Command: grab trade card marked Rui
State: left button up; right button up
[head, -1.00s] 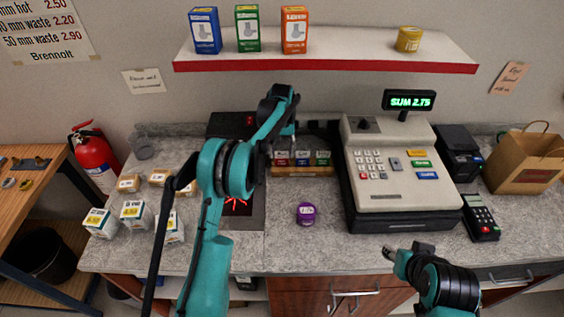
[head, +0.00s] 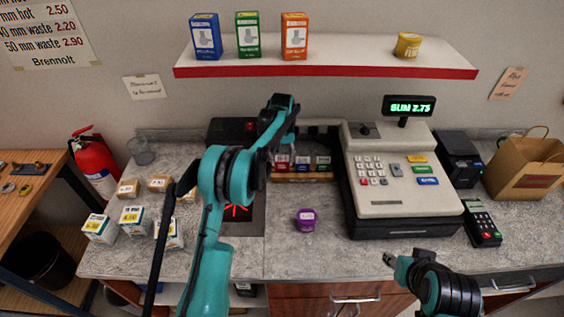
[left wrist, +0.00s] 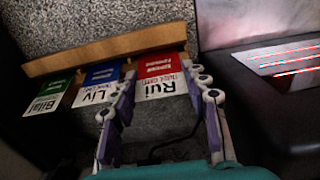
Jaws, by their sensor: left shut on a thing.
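The trade card marked Rui (left wrist: 160,80), white with a red top, stands in a wooden holder (left wrist: 105,52) at the right end of the row in the left wrist view. In that view it is upside down, between the two fingers of my left gripper (left wrist: 163,85), which is shut on it. In the head view my left gripper (head: 284,143) is just above the red card (head: 281,163). The blue card marked Liv (left wrist: 97,87) and the green card marked Bilal (left wrist: 48,97) stand beside it. My right gripper (head: 396,262) is over the counter's front edge, its jaws unclear.
A cash register (head: 400,185) stands close right of the holder. A purple tub (head: 305,220) is on the counter in front. Small boxes (head: 133,219) stand at the left. A shelf (head: 340,60) with boxes hangs above the back.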

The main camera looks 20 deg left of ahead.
pick_arm(q)
notch_tip(320, 180, up, 3)
jog(key=shift+f, duration=0.1)
jog(key=s+d, duration=0.2)
jog(key=s, duration=0.6)
jog(key=s+d, duration=0.3)
jog(key=s, duration=0.6)
jog(key=shift+s+f+p, duration=0.15)
jog(key=shift+s+p, duration=0.05)
jog(key=shift+p, duration=0.25)
